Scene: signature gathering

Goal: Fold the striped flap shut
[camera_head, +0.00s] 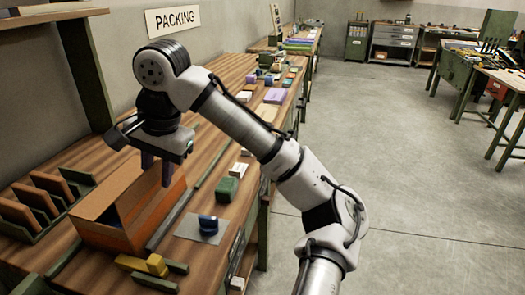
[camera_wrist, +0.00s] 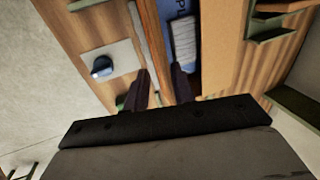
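An orange-brown box (camera_head: 160,212) stands on the workbench with its top partly open. A broad brown flap (camera_head: 108,190) slopes along its left side. I cannot make out stripes on any flap. In the wrist view the box's opening shows a blue item (camera_wrist: 181,8) and a white item (camera_wrist: 184,38) inside. My gripper (camera_head: 158,170) points down at the far end of the box. In the wrist view the fingers (camera_wrist: 161,91) are apart, with a narrow orange-brown strip between them. I cannot tell whether they touch it. My palm hides the nearer part.
A grey mat (camera_head: 187,231) with a blue round object (camera_head: 208,224) lies right of the box. A green block (camera_head: 227,190) stands farther back. A rack of brown panels (camera_head: 22,212) stands left. Open floor (camera_head: 400,200) lies right.

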